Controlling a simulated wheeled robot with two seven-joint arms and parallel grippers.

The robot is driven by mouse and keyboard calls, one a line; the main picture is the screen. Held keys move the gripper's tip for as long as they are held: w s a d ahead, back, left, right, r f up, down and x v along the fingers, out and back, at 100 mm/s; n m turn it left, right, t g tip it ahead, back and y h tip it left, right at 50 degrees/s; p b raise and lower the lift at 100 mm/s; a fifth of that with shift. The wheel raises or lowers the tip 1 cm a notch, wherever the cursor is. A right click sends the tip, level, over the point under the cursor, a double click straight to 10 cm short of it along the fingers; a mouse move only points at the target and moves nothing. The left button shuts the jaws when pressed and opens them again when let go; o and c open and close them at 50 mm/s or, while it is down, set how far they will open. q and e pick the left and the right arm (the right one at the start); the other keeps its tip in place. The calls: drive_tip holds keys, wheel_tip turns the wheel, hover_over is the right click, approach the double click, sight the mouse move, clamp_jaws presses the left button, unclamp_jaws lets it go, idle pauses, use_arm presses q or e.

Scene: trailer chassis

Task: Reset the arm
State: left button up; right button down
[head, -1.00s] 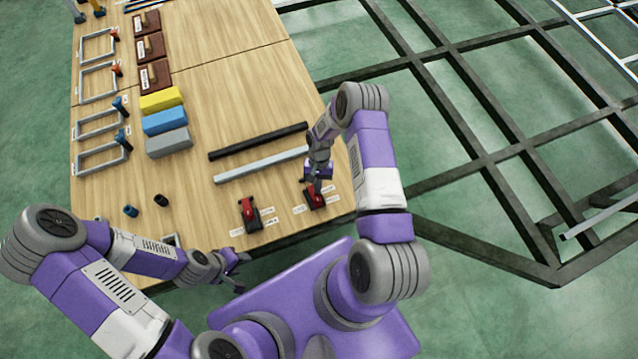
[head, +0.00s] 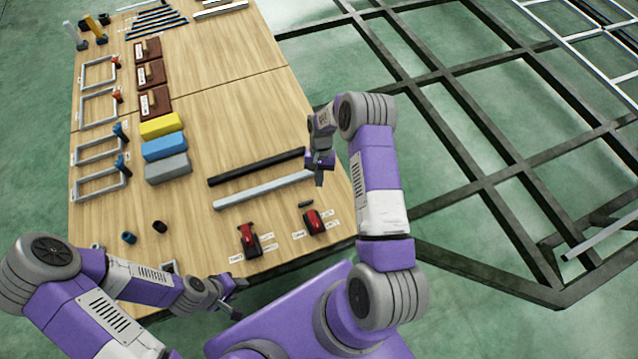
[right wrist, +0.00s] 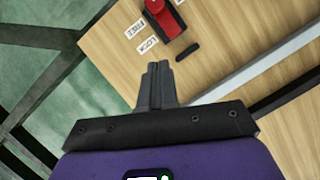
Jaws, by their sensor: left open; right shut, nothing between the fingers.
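My right arm reaches over the right part of the table. Its gripper (head: 319,177) is shut and empty, raised above the wood beyond a red-and-black device (head: 315,221). In the right wrist view the fingers (right wrist: 157,85) are pressed together with nothing between them. The red device (right wrist: 166,22) shows there, apart from the fingers, beside labels reading "FREE" and "LOCK". A small dark piece (right wrist: 187,52) lies on the wood near it. My left gripper (head: 236,284) is open and empty, low by the table's front edge.
A second red-and-black device (head: 249,241) stands left of the first. A black bar (head: 257,167) and a grey bar (head: 264,189) lie behind. Blocks (head: 165,147), frames (head: 98,146) and brown trays (head: 152,75) fill the left side. A dark chassis frame (head: 480,165) stands right.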

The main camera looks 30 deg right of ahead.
idle(0.5)
drive_tip(key=s+a+r+n+t+y+p, duration=0.1)
drive_tip(key=s+a+r+n+t+p, duration=0.2)
drive_tip(key=s+a, duration=1.4)
drive_tip(key=shift+s+a+n+t+y+p, duration=0.45)
drive_tip(key=shift+a+n, duration=0.35)
drive_tip(key=shift+a, duration=0.3)
drive_tip(key=shift+w, duration=0.1)
